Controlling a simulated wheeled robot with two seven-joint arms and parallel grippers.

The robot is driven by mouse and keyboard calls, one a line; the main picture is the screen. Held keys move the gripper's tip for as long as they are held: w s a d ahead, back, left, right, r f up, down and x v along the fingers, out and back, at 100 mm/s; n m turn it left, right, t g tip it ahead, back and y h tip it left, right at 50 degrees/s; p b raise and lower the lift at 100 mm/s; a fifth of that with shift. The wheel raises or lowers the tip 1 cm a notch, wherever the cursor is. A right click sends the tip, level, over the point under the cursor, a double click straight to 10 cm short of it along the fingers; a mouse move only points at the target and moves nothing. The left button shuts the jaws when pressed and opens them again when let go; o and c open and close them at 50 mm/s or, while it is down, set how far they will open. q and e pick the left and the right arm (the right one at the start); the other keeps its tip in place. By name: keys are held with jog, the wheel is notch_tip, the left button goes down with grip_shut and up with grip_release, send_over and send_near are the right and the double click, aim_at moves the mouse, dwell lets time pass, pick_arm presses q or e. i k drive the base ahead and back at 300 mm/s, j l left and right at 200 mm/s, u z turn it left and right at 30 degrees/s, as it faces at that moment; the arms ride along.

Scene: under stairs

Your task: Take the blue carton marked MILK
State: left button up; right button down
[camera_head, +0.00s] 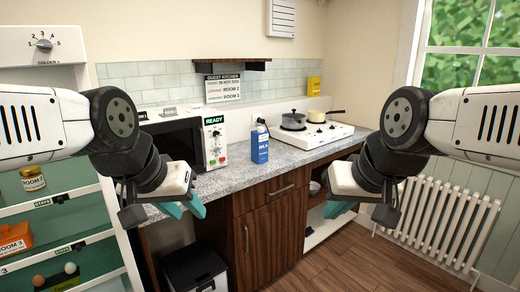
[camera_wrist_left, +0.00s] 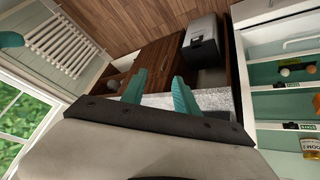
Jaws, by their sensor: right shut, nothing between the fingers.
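The blue carton marked MILK (camera_head: 260,150) stands upright on the grey speckled counter, just right of the microwave. My left gripper (camera_head: 190,213) hangs in front of the counter, left of the carton and lower in the picture, well apart from it. Its two teal fingers are parted and empty; they also show in the left wrist view (camera_wrist_left: 158,82), above the cabinet front. The carton cannot be made out in the left wrist view. My right gripper (camera_head: 337,212) is shut and empty, right of the carton and in front of the cabinet.
The microwave (camera_head: 214,143) with a READY display stands left of the carton. A white hob (camera_head: 322,132) with two pans stands to the right. An open fridge (camera_head: 60,205) with stocked shelves is at the left. A dark bin (camera_head: 195,270) stands below the counter; a radiator (camera_head: 440,222) is at the right.

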aim_at(259, 141)
jog(key=i+j+z, duration=0.2)
jog(key=i, duration=0.3)
jog(key=i+j+z, duration=0.2)
jog(key=i, duration=0.35)
jog(key=i+j+z, duration=0.2)
jog(key=i+j, duration=0.25)
